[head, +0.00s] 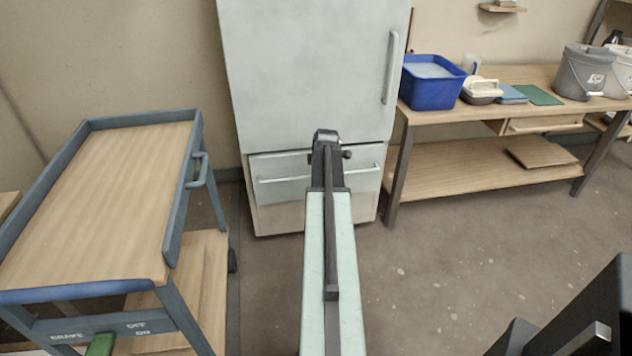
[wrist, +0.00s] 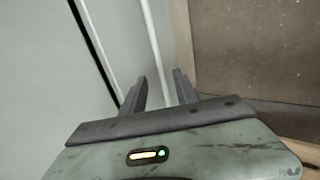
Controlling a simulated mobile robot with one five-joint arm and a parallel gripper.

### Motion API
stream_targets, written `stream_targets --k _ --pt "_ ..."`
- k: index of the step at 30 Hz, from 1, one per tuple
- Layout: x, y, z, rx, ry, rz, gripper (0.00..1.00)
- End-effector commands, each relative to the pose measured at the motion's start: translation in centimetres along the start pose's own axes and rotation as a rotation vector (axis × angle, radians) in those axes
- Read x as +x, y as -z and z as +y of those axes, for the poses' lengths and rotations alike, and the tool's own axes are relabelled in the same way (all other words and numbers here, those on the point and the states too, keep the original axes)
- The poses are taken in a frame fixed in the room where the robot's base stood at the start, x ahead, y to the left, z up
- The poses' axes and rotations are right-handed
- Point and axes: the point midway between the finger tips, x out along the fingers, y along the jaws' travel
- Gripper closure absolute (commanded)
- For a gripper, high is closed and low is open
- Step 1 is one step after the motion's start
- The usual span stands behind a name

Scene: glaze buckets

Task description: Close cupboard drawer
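The pale grey cupboard (head: 305,75) stands straight ahead in the head view, its tall door shut. Its drawer (head: 285,188) is at the bottom, with a horizontal bar handle (head: 284,179). My arm covers the middle of the drawer front, and I cannot tell how far out the drawer stands. In the wrist view, my gripper (wrist: 160,76) has its two dark fingers apart with nothing seen held. A pale panel with a dark seam fills the left of that view. A light narrow strip runs down toward the gap between the fingers; whether they touch it is unclear.
A wooden-topped trolley (head: 110,190) with blue-grey edges stands at left. A workbench (head: 480,113) at right holds a blue tub (head: 432,92) and a grey bucket (head: 578,75). The floor (head: 440,265) between my arm and the bench is clear.

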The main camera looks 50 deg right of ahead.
Motion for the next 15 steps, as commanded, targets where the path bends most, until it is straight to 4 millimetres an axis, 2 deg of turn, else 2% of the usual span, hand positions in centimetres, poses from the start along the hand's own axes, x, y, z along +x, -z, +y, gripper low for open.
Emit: stream_targets --k 5,15 --pt "0.9 -0.1 0.0 0.001 0.001 0.001 0.64" --pt "7.1 -0.1 -0.2 0.002 0.001 0.002 0.64"
